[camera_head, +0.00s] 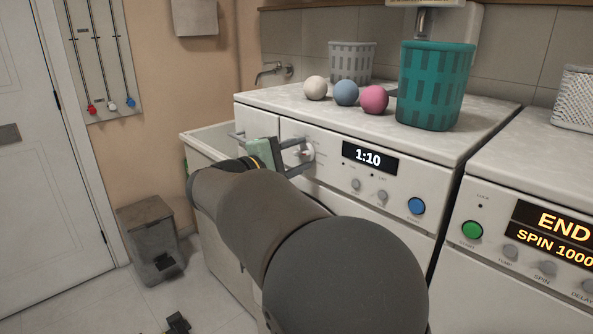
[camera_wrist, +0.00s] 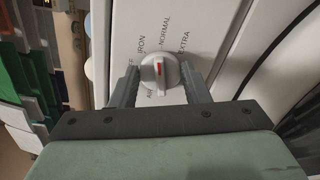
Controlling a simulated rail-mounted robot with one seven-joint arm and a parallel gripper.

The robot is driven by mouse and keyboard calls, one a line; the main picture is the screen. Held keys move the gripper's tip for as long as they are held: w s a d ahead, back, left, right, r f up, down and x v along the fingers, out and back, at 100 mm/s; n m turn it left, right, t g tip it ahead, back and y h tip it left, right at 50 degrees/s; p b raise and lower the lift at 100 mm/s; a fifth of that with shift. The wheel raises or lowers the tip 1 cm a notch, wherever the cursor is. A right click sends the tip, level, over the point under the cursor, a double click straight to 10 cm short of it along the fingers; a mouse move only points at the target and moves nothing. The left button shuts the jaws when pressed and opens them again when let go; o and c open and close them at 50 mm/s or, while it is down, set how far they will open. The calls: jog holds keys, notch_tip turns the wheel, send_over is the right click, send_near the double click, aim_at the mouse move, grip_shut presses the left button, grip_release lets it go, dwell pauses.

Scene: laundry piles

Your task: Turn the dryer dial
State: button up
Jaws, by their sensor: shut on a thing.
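The dryer (camera_head: 330,150) is the white machine in the middle of the head view, with a display reading 1:10. Its dial (camera_head: 303,152) is at the left of the front panel, partly hidden by my gripper (camera_head: 296,156). In the wrist view the round grey dial (camera_wrist: 160,72) has a red mark on its raised grip. Labels IRON, NORMAL and EXTRA stand around it, with others partly hidden. My gripper (camera_wrist: 162,88) has one finger on each side of the dial and is shut on it.
A teal basket (camera_head: 432,88), a grey basket (camera_head: 351,62) and three balls (camera_head: 346,93) stand on the dryer top. A second machine (camera_head: 530,220) showing END is at the right. A pedal bin (camera_head: 150,240) stands on the floor at left.

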jog(key=shift+f+m+b, duration=0.15)
jog(key=shift+m+b, duration=0.45)
jog(key=o, duration=0.9)
jog(key=shift+o, duration=0.2)
jog(key=shift+s+a, duration=0.1)
jog(key=v, duration=1.7)
jog(key=shift+r+p, duration=0.25)
jog(key=shift+p, duration=0.1)
jog(key=shift+s, duration=0.1)
